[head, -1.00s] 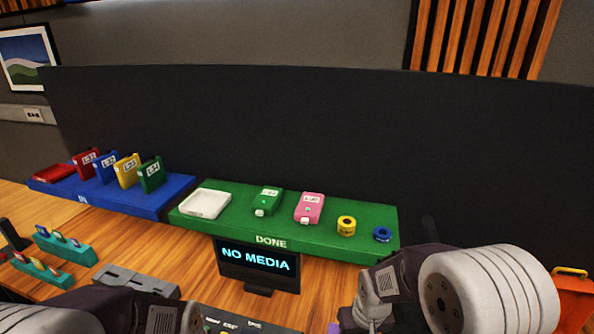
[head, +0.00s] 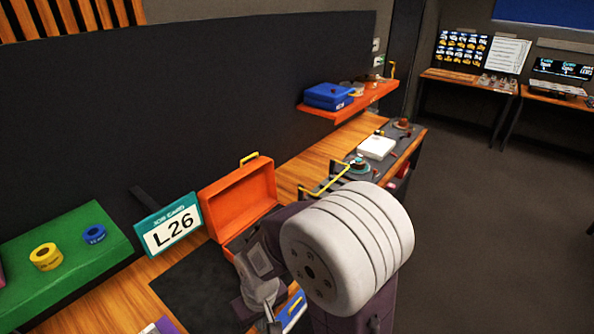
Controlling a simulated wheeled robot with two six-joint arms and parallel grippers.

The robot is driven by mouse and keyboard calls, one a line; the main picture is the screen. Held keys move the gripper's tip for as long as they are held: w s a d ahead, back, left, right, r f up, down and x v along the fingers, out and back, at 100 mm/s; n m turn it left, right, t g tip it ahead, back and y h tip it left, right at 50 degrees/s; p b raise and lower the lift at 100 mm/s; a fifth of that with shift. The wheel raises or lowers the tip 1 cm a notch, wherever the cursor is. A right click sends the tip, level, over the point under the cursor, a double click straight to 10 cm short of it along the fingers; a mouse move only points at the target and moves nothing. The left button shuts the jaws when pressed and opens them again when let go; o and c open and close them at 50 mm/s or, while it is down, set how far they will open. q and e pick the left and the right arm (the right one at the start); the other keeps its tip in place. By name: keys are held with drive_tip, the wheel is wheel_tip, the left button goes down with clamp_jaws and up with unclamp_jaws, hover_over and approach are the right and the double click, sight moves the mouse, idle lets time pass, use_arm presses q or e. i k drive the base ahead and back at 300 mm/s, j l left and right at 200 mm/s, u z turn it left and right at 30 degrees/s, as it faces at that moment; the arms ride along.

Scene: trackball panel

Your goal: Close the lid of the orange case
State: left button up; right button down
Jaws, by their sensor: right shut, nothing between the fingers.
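The orange case (head: 240,194) stands on the wooden bench right of centre-left in the head view. Its lid is raised and leans back, with its inner side facing me and a yellow handle (head: 249,158) on its top edge. Most of the case's lower part is hidden behind my right arm. My right gripper (head: 268,316) is shut and empty, low in the picture in front of the case. I cannot tell whether it touches the case. My left gripper is out of view.
A job card reading L26 (head: 171,231) stands left of the case. A dark mat (head: 200,285) lies in front of the card. An orange shelf (head: 350,106) holds a blue case (head: 328,96).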

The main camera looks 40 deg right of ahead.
sight(229, 204)
drive_tip(key=z, duration=0.9)
